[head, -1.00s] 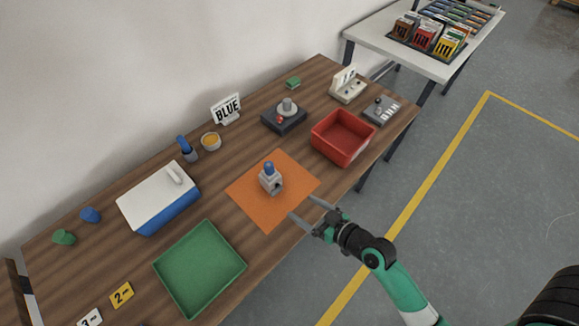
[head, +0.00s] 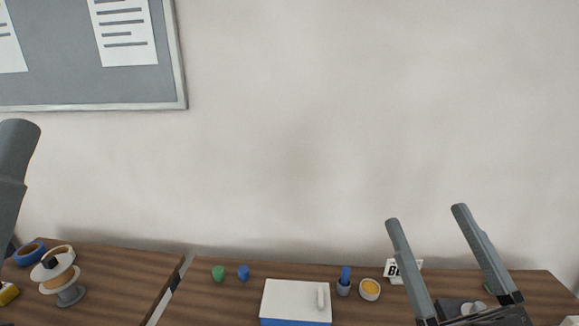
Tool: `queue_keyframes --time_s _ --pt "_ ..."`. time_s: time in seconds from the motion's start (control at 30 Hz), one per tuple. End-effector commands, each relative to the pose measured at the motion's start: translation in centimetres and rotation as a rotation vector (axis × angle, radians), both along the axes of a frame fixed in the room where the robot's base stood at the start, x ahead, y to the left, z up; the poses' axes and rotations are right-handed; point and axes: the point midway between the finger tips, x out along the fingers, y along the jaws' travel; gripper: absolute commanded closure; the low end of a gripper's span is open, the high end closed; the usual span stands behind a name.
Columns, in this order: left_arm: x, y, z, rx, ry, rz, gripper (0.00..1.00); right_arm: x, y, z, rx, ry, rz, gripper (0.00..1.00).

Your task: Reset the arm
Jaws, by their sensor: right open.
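My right gripper (head: 426,215) is raised in front of the wall at the lower right of the head view. Its two grey fingers point up and stand well apart, with nothing between them. Part of my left gripper (head: 12,180) shows at the left edge as a grey finger pointing up. Its other finger is out of frame, so its opening cannot be told. Both grippers appear above the table level, away from the objects.
The wooden table (head: 225,307) runs along the bottom. On it are a white-lidded blue box (head: 296,300), a green piece (head: 218,273), a blue piece (head: 243,272), an orange-filled bowl (head: 370,289) and a spool (head: 57,275). A grey board (head: 60,70) hangs on the wall.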

Motion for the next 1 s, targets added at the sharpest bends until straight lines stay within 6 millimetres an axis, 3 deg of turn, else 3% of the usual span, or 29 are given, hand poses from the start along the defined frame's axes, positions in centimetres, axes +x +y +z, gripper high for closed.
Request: queue_keyframes --time_s 0.03,0.2,0.23,0.27,0.3,0.47,0.73,0.8,0.9,1.0 --pt "0.0 0.0 0.0 0.0 0.0 0.0 0.5 -1.5 0.6 3.5 0.004 -0.074 0.006 0.07" --pt "0.0 0.0 0.0 0.0 0.0 0.0 0.5 -7.3 0.9 12.7 0.058 -0.27 -0.005 0.07" --pt "0.0 0.0 0.0 0.0 0.0 0.0 0.5 -8.5 0.1 13.9 0.083 -0.296 -0.021 0.07" --pt "0.0 0.0 -0.1 0.0 0.0 0.0 0.5 -8.4 -1.1 13.0 0.144 -0.251 -0.037 0.07" --pt "0.1 0.0 2.9 0.0 0.003 0.0 0.5 -7.8 -0.9 15.6 0.16 -0.229 -0.012 0.07" --pt "0.0 0.0 9.6 0.0 -0.002 0.0 0.5 -7.7 -0.8 22.1 0.154 -0.229 -0.013 0.07" --pt "0.0 0.0 22.1 0.0 -0.001 0.0 0.5 -7.6 -0.8 34.6 0.153 -0.227 -0.014 0.07" --pt "0.0 0.0 24.6 0.0 -0.001 0.0 0.5 -7.6 -0.8 37.0 0.153 -0.227 -0.014 0.07" --pt "0.0 0.0 26.7 0.0 0.0 0.0 0.5 -7.6 -0.8 39.2 0.153 -0.226 -0.013 0.07" --pt "0.0 0.0 27.4 0.0 0.0 0.0 0.5 -7.6 -0.8 39.9 0.152 -0.226 -0.014 0.07"
